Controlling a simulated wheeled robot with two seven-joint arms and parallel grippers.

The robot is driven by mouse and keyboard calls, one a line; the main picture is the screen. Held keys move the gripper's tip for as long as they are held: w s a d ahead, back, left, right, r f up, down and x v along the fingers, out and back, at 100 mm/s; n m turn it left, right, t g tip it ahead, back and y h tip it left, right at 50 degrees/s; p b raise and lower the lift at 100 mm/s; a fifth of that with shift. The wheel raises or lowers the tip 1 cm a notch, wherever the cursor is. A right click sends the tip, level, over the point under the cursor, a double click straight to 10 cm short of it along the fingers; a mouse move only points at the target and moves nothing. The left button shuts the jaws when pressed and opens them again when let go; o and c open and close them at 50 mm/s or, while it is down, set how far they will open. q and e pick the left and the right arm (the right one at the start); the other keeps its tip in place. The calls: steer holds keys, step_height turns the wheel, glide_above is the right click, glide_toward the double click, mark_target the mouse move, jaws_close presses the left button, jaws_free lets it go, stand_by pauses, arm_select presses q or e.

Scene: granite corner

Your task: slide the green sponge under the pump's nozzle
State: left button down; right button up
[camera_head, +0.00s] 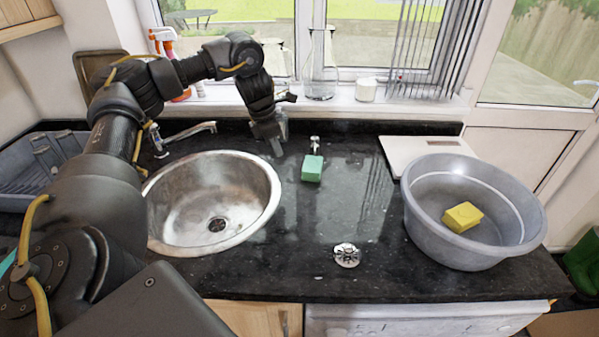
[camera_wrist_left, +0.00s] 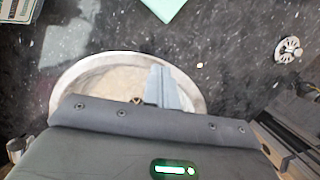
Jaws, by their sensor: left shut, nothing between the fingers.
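The green sponge (camera_head: 312,169) lies on the dark granite worktop to the right of the sink. The top edge of the left wrist view also shows part of it (camera_wrist_left: 165,6). The small metal pump (camera_head: 315,144) stands just behind the sponge. I cannot tell whether its nozzle overhangs the sponge. My left gripper (camera_head: 277,146) points down behind the sink's right rim, left of the sponge and pump and apart from both. Its fingers (camera_wrist_left: 163,88) are shut and empty. My right gripper is in neither view.
The round steel sink (camera_head: 165,215) is left of the sponge. A grey basin (camera_head: 430,235) holding a yellow sponge (camera_head: 463,217) stands at the right. A metal strainer (camera_head: 347,255) lies near the front edge. A white board (camera_head: 425,150) lies at the back right. Worktop around the green sponge is clear.

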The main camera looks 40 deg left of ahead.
mark_target(312, 168)
arm_select(q)
steer(key=x, duration=0.2)
steer(key=p+x, duration=0.1)
steer(key=x, duration=0.2)
steer(key=s+p+x, duration=0.1)
steer(key=x, duration=0.2)
steer(key=shift+a+f, duration=0.3)
steer(key=shift+f, duration=0.05)
steer(key=w, duration=0.1)
steer(key=w+d+p, duration=0.1)
steer(key=shift+w+d+f, duration=0.25)
steer(key=shift+d+f, duration=0.05)
steer(key=shift+w+d+f+p, duration=0.15)
steer(key=shift+w+d+p, duration=0.2)
steer(key=shift+w, duration=0.2)
steer(key=shift+w+d, duration=0.55)
steer(key=shift+w, duration=0.3)
steer(key=shift+s, duration=0.1)
